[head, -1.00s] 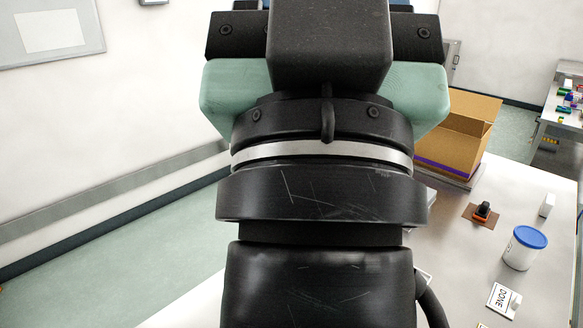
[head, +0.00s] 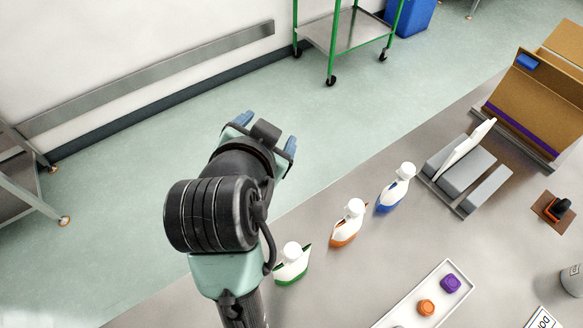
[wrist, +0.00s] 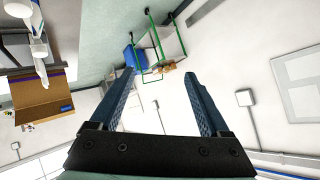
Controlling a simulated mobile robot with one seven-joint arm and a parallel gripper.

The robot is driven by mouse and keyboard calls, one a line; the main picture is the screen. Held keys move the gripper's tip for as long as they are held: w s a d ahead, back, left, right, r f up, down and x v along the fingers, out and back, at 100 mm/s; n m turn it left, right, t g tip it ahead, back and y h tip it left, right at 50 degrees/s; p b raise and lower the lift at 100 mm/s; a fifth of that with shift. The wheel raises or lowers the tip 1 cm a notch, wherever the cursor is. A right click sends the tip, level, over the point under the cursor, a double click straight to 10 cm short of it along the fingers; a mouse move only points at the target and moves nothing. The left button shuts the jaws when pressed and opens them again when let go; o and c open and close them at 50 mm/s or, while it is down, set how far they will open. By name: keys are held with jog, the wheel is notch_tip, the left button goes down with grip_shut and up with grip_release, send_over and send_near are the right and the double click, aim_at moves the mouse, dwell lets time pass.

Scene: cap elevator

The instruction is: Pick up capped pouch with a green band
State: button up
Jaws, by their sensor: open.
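The capped pouch with a green band (head: 292,264) stands on the grey table in the head view. It is white with a round white cap, and the green runs along its bottom. Beside it stand a similar pouch with an orange band (head: 347,223) and one with a blue band (head: 396,188). My gripper (head: 267,133) is over the floor beyond the table's edge, up and left of the pouches. It is open and empty, with its blue fingers apart. In the wrist view the fingers (wrist: 160,98) spread with only room behind them.
A white tray (head: 397,318) holds an orange cap (head: 426,307) and a purple cap (head: 451,284). A grey fixture (head: 459,174) and a cardboard box (head: 535,92) stand at the table's right. A green-framed cart (head: 332,45) stands on the floor behind.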

jog(key=s+f+m+g+p, duration=0.2)
jog(key=s+f+g, duration=0.2)
jog(key=s+f, duration=0.1)
jog(key=m+g+h+p, duration=0.1)
jog(key=m+g+h, duration=0.1)
jog(key=g, duration=0.3)
send_over(288, 257)
jog(key=s+a, duration=0.1)
jog(key=a, duration=0.1)
notch_tip(288, 257, down, 7)
jog(key=shift+s+d+r, duration=0.1)
jog(key=shift+s, duration=0.05)
jog(key=b+x, duration=0.1)
jog(key=x, duration=0.5)
jog(key=shift+d, duration=0.2)
jog(key=shift+w+p+x, duration=0.15)
jog(key=shift+p+x, duration=0.2)
jog(key=shift+x, duration=1.25)
jog(key=shift+w+p+x, duration=0.15)
jog(key=shift+p+x, duration=0.2)
jog(key=shift+x, duration=1.25)
jog(key=shift+a, duration=0.1)
jog(key=shift+c, duration=0.2)
jog(key=shift+w+r, duration=0.1)
grip_shut()
